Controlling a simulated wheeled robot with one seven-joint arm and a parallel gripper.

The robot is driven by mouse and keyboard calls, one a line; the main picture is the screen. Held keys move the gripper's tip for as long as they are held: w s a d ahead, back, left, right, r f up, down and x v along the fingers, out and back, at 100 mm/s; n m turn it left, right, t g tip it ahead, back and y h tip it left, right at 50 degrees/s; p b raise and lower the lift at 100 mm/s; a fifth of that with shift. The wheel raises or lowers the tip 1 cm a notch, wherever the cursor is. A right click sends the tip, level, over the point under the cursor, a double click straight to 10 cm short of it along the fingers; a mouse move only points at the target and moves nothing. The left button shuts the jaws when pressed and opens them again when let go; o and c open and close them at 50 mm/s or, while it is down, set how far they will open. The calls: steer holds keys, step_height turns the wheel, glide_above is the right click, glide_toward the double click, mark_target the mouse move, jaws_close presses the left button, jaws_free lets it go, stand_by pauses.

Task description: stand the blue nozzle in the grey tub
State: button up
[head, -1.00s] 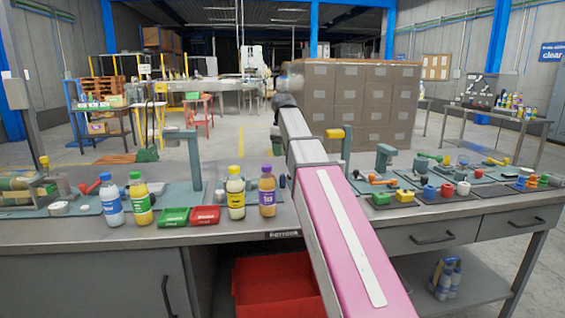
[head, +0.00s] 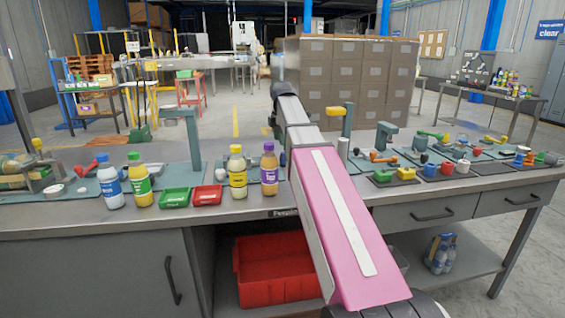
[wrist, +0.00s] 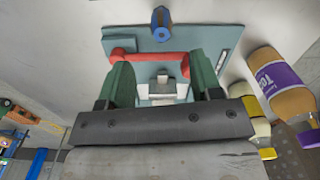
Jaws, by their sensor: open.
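A red bar (wrist: 150,56) lies across the plate near the fingertips, and a pale grey block (wrist: 161,84) shows between the fingers. In the head view my gripper is hidden behind my pink arm. I cannot make out the grey tub with certainty in either view.
In the head view, bottles, a green tray (head: 175,198) and a red tray (head: 207,195) stand on the bench left of my arm. Fixtures crowd its right.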

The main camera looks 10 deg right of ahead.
mark_target(283, 156)
steer(key=shift+s+d+f, duration=0.1)
steer(key=shift+d+f, duration=0.05)
steer(key=shift+f, duration=2.05)
steer(key=shift+d+f, duration=0.1)
steer(key=shift+f, duration=2.05)
jaws_close()
